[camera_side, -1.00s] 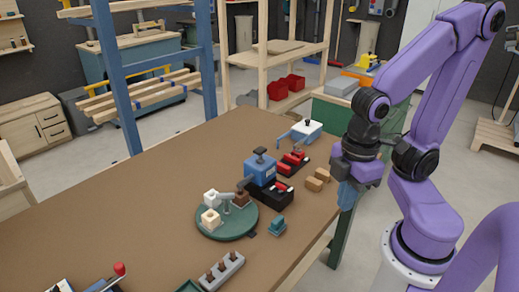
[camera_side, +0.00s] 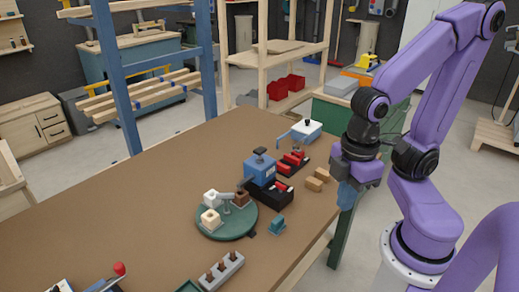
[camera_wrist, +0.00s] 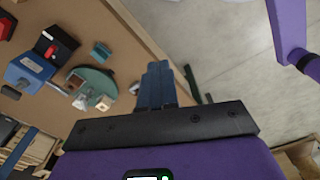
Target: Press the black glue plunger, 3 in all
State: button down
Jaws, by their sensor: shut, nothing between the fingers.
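The black glue plunger (camera_side: 259,151) stands upright on top of a blue dispenser box (camera_side: 260,170) near the middle of the table in the side view. My gripper (camera_side: 346,196) hangs past the table's right edge, well apart from the plunger. Its blue fingers are shut and empty in the wrist view (camera_wrist: 159,72).
Red-and-black fixtures (camera_side: 291,161) stand behind and beside the dispenser. Tan blocks (camera_side: 318,179) and a small teal piece (camera_side: 277,226) lie towards the right edge. A grey block with pegs (camera_side: 221,271) is in front. The left of the table (camera_side: 120,205) is largely clear.

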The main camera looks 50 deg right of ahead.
jog(key=w+a+m+g+y, duration=0.1)
jog(key=w+a+m+y, duration=0.2)
jog(key=w+m, duration=0.6)
notch_tip(320, 180, up, 4)
jog(key=m+t+y, duration=0.3)
jog(key=m+t, duration=0.5)
jog(key=m, duration=1.4)
send_over(263, 149)
jog(key=shift+s+f, duration=0.1)
jog(key=shift+f, duration=0.05)
jog(key=shift+f, duration=4.35)
jog(key=shift+f, duration=0.15)
